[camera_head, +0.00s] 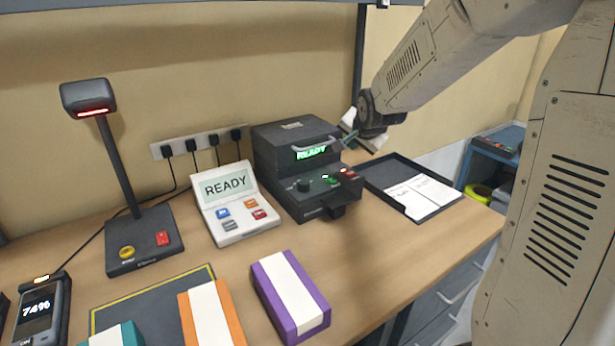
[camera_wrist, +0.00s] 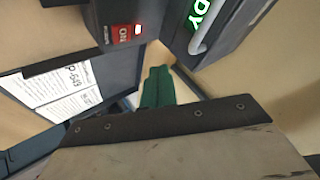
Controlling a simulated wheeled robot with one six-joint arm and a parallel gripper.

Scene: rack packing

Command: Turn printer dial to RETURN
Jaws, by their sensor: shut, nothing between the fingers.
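The black printer (camera_head: 290,143) stands at the back of the desk with a green READY display (camera_head: 312,153) and a grey handle. Its black dial (camera_head: 304,186) is at the left of the lower front panel, beside green and red controls; its pointer setting is too small to read. My gripper (camera_head: 348,139) is shut and empty, beside the printer's right side and above the dial's height, apart from the dial. In the wrist view, my gripper's green fingers (camera_wrist: 158,88) are together, with the printer's red switch (camera_wrist: 123,33) beyond; the dial is not in that view.
A black tray (camera_head: 447,212) with printed sheets lies right of the printer. A white READY terminal (camera_head: 230,222) and a scanner stand (camera_head: 118,252) are to the left. Purple (camera_head: 270,283) and orange (camera_head: 188,319) striped boxes lie in front.

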